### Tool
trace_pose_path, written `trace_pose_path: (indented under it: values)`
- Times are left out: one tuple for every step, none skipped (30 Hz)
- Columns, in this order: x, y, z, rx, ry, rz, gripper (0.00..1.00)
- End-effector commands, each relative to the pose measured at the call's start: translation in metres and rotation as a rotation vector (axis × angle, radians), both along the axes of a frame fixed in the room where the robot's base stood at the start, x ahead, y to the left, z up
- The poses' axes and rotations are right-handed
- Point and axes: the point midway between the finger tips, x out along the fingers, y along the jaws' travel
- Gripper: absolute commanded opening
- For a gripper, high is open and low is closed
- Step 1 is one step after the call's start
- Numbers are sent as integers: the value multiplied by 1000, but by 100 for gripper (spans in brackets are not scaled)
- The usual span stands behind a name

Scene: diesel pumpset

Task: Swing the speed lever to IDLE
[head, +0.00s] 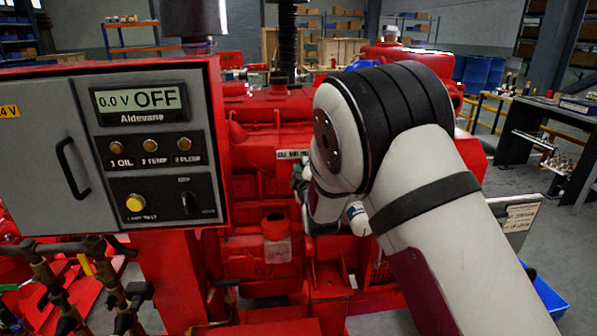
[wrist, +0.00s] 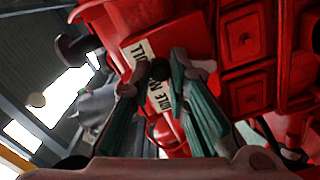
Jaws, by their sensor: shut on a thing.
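The speed lever's dark knob (wrist: 158,70) shows between my fingertips in the wrist view; little of its shaft can be made out. My gripper (wrist: 153,78) is shut on it, with one green-padded finger on each side. Behind the fingers is a white label plate (wrist: 160,92) with IDLE and other partly covered words, fixed to the red engine. In the head view the plate (head: 291,154) shows just left of my wrist. There my gripper is mostly hidden by my arm, and the lever cannot be seen. The lever's exact position against the label marks is unclear.
A grey control panel (head: 150,155) in a red frame stands close on the left, its display reading OFF. The red engine (head: 262,135) fills the middle. Brass valves and pipes (head: 110,290) are at lower left. Open floor (head: 515,165) lies to the right.

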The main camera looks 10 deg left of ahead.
Motion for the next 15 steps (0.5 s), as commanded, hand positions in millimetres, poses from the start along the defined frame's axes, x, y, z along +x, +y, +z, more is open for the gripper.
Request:
trace_pose_path:
  values:
    - [-2, 4, 0, 0, 2, 4, 8]
    - [-2, 5, 0, 0, 1, 5, 8]
    - [-2, 6, 1, 0, 1, 5, 8]
    - [-2, 6, 1, 0, 1, 5, 8]
    - [-2, 7, 1, -1, 2, 5, 8]
    - [-2, 7, 1, -1, 2, 5, 8]
    - [-2, 7, 1, -1, 2, 5, 8]
    - [-2, 7, 1, -1, 2, 5, 8]
    - [-2, 7, 1, -1, 2, 5, 8]
    - [-2, 7, 1, -1, 2, 5, 8]
    - [-3, 7, 1, -1, 2, 5, 8]
    - [-3, 7, 1, -1, 2, 5, 8]
    - [-3, 7, 1, -1, 2, 5, 8]
    - [-3, 8, 1, -1, 2, 5, 8]
    - [-3, 8, 1, -1, 2, 5, 8]
